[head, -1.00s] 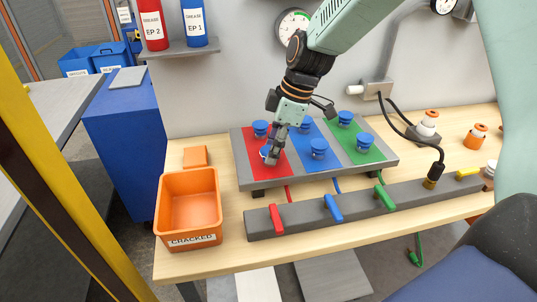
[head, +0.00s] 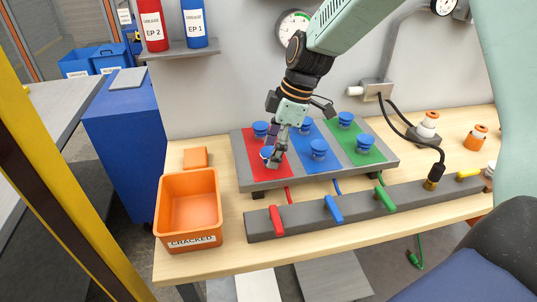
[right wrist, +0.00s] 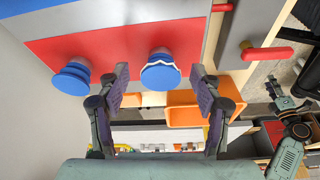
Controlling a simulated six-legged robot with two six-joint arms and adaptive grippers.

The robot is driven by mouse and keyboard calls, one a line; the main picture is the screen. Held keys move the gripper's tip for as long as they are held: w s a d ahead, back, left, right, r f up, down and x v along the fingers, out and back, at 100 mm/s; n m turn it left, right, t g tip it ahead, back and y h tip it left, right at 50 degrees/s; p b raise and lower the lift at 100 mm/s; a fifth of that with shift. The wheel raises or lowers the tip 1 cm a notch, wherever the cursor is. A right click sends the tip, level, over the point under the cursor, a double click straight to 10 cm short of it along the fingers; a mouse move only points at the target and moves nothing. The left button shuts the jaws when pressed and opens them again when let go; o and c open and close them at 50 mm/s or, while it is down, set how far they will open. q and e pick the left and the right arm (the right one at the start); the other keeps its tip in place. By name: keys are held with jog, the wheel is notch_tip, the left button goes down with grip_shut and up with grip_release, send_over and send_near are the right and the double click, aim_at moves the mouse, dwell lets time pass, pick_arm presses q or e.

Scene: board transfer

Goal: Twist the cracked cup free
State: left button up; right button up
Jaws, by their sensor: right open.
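In the right wrist view a blue cup with a pale jagged crack line (right wrist: 161,74) sits on the red panel (right wrist: 110,42). My right gripper (right wrist: 160,76) is open, with one finger on each side of this cup and a visible gap to each. In the head view it is the front cup (head: 266,152) on the red panel (head: 252,147), partly hidden by my right gripper (head: 275,155). A second blue cup (head: 260,129) stands behind it on the same panel; it shows at left in the wrist view (right wrist: 71,80).
An orange bin labelled CRACKED (head: 190,240) stands at the front left of the table. More blue cups sit on the blue panel (head: 333,145) and green panel (head: 342,142). A grey bar (head: 305,216) with red, blue and green levers runs along the front.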

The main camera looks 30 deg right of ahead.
jog(key=m, duration=0.1)
jog(key=m+t+p, duration=0.1)
jog(key=m, duration=0.1)
jog(key=shift+s+a+r+h, duration=0.1)
jog(key=shift+s+r+h, duration=0.1)
jog(key=shift+h, duration=0.1)
jog(key=m+p, duration=0.1)
jog(key=m, duration=0.2)
jog(key=shift+t+h+p, duration=0.3)
jog(key=shift+s+a+m+h+p, duration=0.15)
jog(key=shift+m+h+p, duration=0.15)
jog(key=shift+m+p, duration=0.85)
jog(key=m+p, duration=0.2)
jog(key=p, duration=0.1)
jog(key=p+v, duration=0.2)
jog(key=p, duration=0.1)
jog(key=p+v, duration=0.2)
jog(key=shift+s+a+r, duration=0.1)
jog(key=a+p+v, duration=0.1)
jog(key=p+v, duration=0.4)
jog(key=p, duration=0.4)
jog(key=s+a+f+m+g+b, duration=0.1)
jog(key=s+a+f+m, duration=0.15)
jog(key=s+f, duration=1.05)
jog(key=s+a+f+g+b, duration=0.1)
jog(key=s+f+b, duration=0.8)
jog(key=f+b, duration=0.2)
jog(key=shift+s+f+b, duration=0.15)
jog(key=shift+f+b, duration=0.2)
jog(key=shift+f, duration=0.05)
